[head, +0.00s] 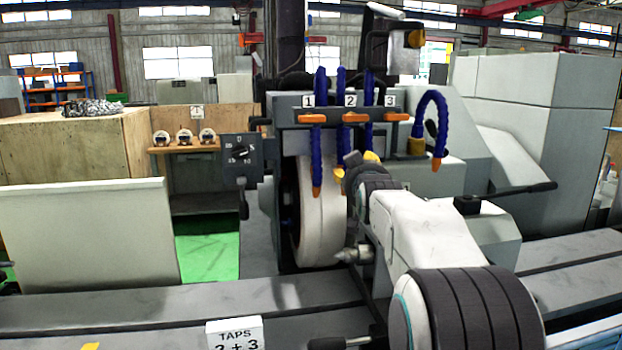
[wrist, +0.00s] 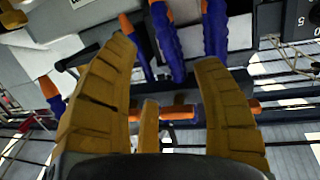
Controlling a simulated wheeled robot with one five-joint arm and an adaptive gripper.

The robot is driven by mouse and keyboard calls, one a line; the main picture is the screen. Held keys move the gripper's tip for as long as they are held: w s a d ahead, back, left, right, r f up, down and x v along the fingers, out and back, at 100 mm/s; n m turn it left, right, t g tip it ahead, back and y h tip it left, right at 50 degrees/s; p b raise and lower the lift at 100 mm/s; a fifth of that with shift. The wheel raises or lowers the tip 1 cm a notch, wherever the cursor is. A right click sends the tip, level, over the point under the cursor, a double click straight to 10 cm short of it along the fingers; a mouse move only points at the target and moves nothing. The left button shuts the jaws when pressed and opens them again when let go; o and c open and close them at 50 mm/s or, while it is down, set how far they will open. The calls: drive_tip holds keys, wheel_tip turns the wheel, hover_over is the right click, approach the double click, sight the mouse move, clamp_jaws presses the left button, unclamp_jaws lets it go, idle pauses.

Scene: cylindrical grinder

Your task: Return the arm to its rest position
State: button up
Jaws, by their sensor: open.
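My white arm (head: 425,230) reaches from the lower right toward the grinder. My gripper (head: 355,165) is small in the head view, just below the coolant taps and in front of the grinding wheel (head: 322,215). In the wrist view its yellow fingers (wrist: 165,55) stand wide apart. An orange tap part (wrist: 180,112) and blue hoses (wrist: 166,42) show beyond the gap, and nothing is seen held. In the head view the orange handles of tap 1 (head: 312,118), tap 2 (head: 355,118) and tap 3 (head: 396,117) all look level.
A dial box (head: 241,153) hangs left of the hoses. A bent blue hose (head: 436,120) stands at right. A "TAPS 2 + 3" card (head: 235,334) is on the machine table (head: 170,318). A black lever (head: 515,190) sticks out at right. Green floor (head: 208,250) shows at left.

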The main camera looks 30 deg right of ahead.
drive_tip(key=s+a+f+n+g+y+p, duration=0.1)
drive_tip(key=s+a+f+n+g+y, duration=0.3)
drive_tip(key=s+a+f, duration=1.05)
drive_tip(key=s+a+f+g+y, duration=0.1)
drive_tip(key=s+a+f+g, duration=0.1)
drive_tip(key=s, duration=0.4)
drive_tip(key=s+a+f+g+y, duration=0.1)
drive_tip(key=s+a+f+g, duration=0.2)
drive_tip(key=s, duration=0.4)
drive_tip(key=s+a+f+n+g+y+p, duration=0.1)
drive_tip(key=s+a+f+g, duration=0.1)
drive_tip(key=s+a+f, duration=0.3)
drive_tip(key=shift+s+f+g, duration=0.3)
drive_tip(key=shift+s+f, duration=0.3)
drive_tip(key=shift+s, duration=0.55)
